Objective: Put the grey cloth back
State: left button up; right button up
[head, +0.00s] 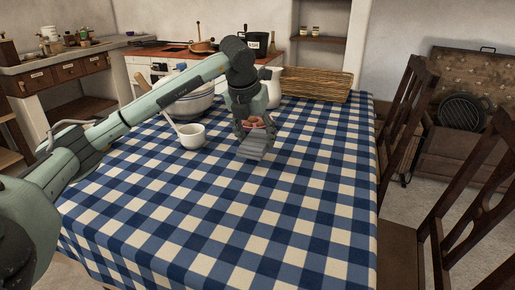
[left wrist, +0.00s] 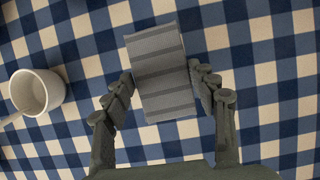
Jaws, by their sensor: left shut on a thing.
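The grey cloth (head: 254,147) is a folded, striped grey block at the tip of my left gripper (head: 253,128), over the checked table. In the left wrist view the cloth (left wrist: 161,70) stands between the two fingers of the left gripper (left wrist: 164,86), which are shut on its sides. I cannot tell whether its underside touches the tablecloth. My right gripper is not in view.
A white cup (head: 191,136) with a spoon stands left of the gripper. A large bowl (head: 192,104), a white jug (head: 273,88) and a woven straw stack (head: 316,84) stand behind. The front and right of the blue checked table (head: 300,210) are clear. Wooden chairs (head: 408,100) line the right side.

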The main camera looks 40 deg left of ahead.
pick_arm(q)
jog(key=shift+w+d+f, duration=0.15)
jog(key=shift+d, duration=0.05)
notch_tip(320, 180, down, 4)
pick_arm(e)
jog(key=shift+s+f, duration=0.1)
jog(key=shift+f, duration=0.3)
pick_arm(q)
jog(key=shift+f, duration=0.1)
jog(key=shift+f, duration=0.1)
jog(key=o, duration=1.1)
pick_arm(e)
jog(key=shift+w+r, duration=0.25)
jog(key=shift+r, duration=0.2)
